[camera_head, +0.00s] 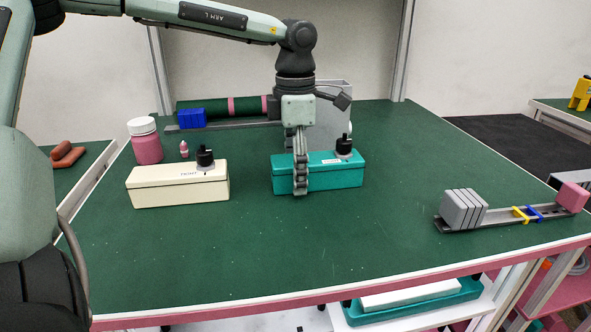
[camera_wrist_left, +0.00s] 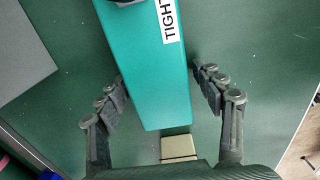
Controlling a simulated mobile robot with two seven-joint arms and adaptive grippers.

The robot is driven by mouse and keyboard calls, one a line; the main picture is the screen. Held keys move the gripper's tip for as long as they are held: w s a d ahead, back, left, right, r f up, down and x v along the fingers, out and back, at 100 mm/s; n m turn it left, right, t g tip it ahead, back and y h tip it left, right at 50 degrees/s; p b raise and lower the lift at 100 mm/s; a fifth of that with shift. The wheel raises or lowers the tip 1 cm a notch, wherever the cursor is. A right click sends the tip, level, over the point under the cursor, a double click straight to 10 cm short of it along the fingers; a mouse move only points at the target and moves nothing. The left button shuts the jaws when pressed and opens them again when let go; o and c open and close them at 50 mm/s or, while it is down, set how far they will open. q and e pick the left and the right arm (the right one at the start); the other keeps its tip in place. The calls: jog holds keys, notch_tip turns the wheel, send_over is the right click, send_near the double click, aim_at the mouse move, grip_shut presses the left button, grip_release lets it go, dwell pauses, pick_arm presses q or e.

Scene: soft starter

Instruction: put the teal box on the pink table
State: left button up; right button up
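The teal box (camera_head: 335,176) has a black knob on its lid and rests on the green top of the middle table, whose front edge (camera_head: 400,283) is pink. In the left wrist view the teal box (camera_wrist_left: 155,75) carries a white label with black letters, partly cut off. My left gripper (camera_head: 300,180) points down at the left part of the box. In the left wrist view its fingers (camera_wrist_left: 160,78) are spread on either side of the box, and I cannot tell whether they touch it. My right gripper is not in view.
A cream box (camera_head: 180,188) with a black knob stands left of the teal box. Behind are a pink jar (camera_head: 146,145), a blue block (camera_head: 192,118) and a grey bin (camera_head: 332,115). A rail with grey plates (camera_head: 462,209) lies right. The table's front middle is clear.

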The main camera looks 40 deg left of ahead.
pick_arm(q)
jog(key=shift+r, duration=0.15)
notch_tip(320, 180, up, 12)
dwell(0.6)
